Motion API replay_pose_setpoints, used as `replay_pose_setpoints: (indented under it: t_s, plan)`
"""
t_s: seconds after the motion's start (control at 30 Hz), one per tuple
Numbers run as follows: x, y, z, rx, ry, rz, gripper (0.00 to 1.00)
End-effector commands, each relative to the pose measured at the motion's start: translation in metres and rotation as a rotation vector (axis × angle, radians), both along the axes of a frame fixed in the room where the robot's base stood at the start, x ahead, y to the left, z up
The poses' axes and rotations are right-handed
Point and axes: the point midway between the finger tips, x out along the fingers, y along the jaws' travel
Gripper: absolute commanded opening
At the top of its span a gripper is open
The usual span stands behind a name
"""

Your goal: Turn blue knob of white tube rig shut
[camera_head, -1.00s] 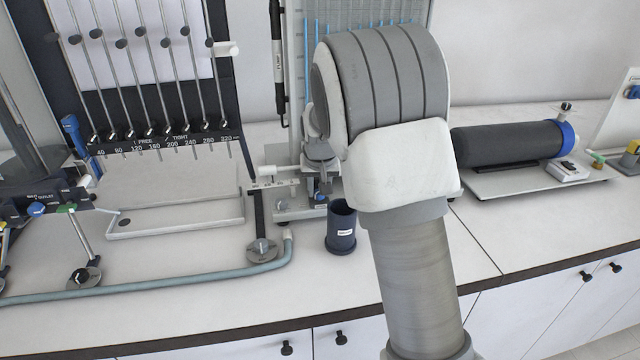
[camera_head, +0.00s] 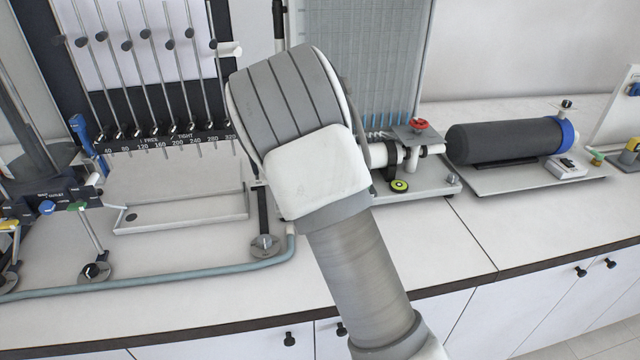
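A rig with a pale multi-tube panel (camera_head: 385,75) stands behind my arm in the head view. Its base plate (camera_head: 435,185) carries a white horizontal tube (camera_head: 380,155), a red knob (camera_head: 420,125) and a yellow-green round part (camera_head: 399,186). It looks like the white tube rig. No blue knob shows on its visible part. My arm hides its left side. My gripper is not visible; the thick white and grey arm link covers that area.
A black-framed board (camera_head: 150,120) with slanted tubes and a white tray (camera_head: 180,215) stands at left; a blue knob (camera_head: 47,207) sits on its left valve block. A hose (camera_head: 150,288) runs along the front. A dark cylinder (camera_head: 505,142) lies at right. Front right counter is clear.

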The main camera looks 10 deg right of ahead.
Motion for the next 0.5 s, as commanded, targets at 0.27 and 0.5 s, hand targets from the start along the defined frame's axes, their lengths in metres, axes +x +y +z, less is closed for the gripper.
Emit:
replay_pose_setpoints:
  t_s: [0.27,0.5]
  plan:
    - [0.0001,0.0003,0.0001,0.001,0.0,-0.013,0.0]
    - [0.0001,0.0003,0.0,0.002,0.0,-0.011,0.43]
